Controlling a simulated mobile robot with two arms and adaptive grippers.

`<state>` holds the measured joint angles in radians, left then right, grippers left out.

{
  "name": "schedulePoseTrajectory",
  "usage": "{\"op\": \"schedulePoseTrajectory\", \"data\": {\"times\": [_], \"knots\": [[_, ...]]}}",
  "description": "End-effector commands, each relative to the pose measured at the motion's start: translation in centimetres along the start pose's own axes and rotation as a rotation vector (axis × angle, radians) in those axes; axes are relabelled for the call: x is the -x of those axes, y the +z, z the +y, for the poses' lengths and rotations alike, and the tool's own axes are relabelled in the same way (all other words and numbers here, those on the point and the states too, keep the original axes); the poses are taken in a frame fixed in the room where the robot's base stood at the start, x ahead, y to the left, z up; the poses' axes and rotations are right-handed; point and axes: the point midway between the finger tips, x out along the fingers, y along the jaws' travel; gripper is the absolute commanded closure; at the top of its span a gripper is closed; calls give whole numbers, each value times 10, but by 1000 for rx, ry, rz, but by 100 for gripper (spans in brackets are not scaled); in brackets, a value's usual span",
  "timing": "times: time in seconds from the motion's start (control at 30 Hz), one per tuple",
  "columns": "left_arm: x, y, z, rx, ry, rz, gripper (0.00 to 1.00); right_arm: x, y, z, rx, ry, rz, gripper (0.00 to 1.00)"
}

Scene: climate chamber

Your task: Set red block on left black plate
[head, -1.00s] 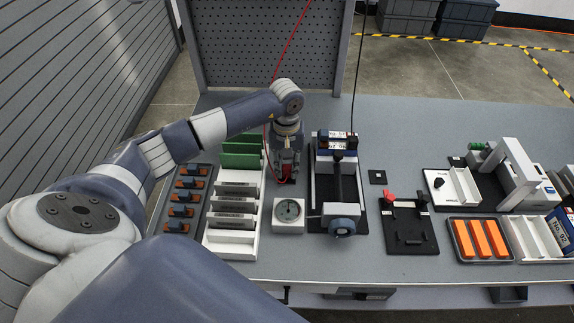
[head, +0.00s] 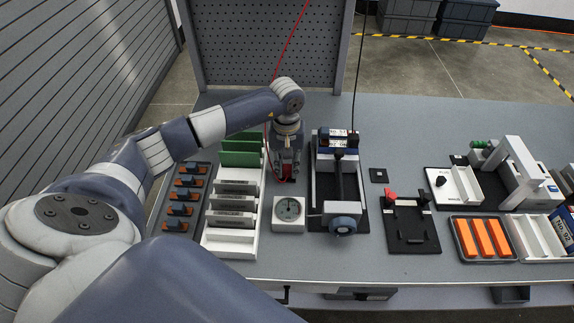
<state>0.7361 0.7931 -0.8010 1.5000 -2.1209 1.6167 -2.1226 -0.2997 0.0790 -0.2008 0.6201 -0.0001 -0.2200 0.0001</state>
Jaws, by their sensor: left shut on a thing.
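My left gripper (head: 284,177) points down at the table, between the white slotted rack and the black-based device with a vertical column. It is shut on the red block, of which only small red bits show between and beside the fingers. A small black square plate (head: 378,175) lies on the table to the right of the device. Another small black square (head: 458,160) lies farther right, beside a white unit. Whether a dark plate lies under the gripper is hidden. My right gripper is not in view.
The white rack (head: 229,243) with green and grey plates is close on the left. The columned device (head: 319,205) is close on the right. A tray of orange bars (head: 482,239) lies front right.

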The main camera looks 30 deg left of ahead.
Motion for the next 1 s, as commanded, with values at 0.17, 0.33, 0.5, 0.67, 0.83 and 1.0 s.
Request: {"op": "schedulePoseTrajectory", "data": {"times": [0.17, 0.33, 0.5, 0.67, 0.83, 1.0], "knots": [[-1, 0, 0, 0, 0, 0, 100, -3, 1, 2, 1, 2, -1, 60], [-1, 0, 0, 0, 0, 0, 100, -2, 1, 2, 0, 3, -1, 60], [-1, 0, 0, 0, 0, 1, 100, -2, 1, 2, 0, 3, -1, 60], [-2, -1, 0, 0, 0, 2, 100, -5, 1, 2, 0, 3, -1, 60], [-1, -1, 0, 0, 0, 2, 100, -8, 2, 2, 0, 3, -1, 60], [-1, -1, 0, 1, 0, 1, 100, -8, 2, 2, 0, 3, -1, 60]]}}
